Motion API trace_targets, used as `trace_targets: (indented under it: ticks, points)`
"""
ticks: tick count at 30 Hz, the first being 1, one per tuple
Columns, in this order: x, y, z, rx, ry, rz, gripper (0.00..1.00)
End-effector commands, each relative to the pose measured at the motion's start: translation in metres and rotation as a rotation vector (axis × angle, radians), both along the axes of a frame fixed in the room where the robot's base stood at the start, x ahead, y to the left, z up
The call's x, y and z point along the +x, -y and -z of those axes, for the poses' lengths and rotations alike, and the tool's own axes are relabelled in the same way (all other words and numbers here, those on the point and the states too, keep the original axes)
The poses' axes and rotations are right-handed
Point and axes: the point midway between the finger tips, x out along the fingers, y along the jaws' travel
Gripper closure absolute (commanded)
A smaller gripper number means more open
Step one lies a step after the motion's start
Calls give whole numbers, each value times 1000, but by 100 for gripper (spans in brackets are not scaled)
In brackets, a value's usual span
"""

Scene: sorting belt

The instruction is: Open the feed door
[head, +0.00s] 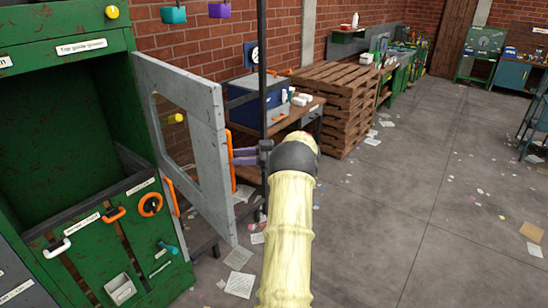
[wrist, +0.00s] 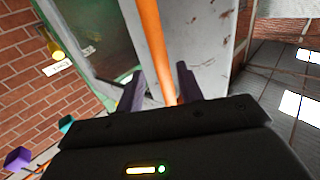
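The feed door (head: 212,185) is a grey, worn panel with a window cut-out. It stands swung out from the green cabinet (head: 95,52), whose dark opening shows at left. An upright orange handle (head: 231,160) is on the door's far side. My gripper (head: 240,157) is at this handle, with its purple fingers pointing left towards the door. In the wrist view, the handle (wrist: 150,45) runs between the two spread fingers of my gripper (wrist: 160,88), closer to the right one. Whether a finger touches it I cannot tell. The door (wrist: 205,45) fills the middle there.
The cabinet front has a lower panel with an orange ring knob (head: 150,205) and a teal handle (head: 167,247). A workbench with a blue box (head: 258,100) and stacked pallets (head: 325,100) stand behind the door. Papers litter the floor; the grey floor (head: 410,200) at right is mostly free.

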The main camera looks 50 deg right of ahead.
Motion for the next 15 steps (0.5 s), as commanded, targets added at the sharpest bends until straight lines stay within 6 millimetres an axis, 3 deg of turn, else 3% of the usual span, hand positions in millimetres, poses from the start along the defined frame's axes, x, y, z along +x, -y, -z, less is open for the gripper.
trace_targets:
  ticks: [15]
  points:
    - [-68,73,3,1,4,-7,63]
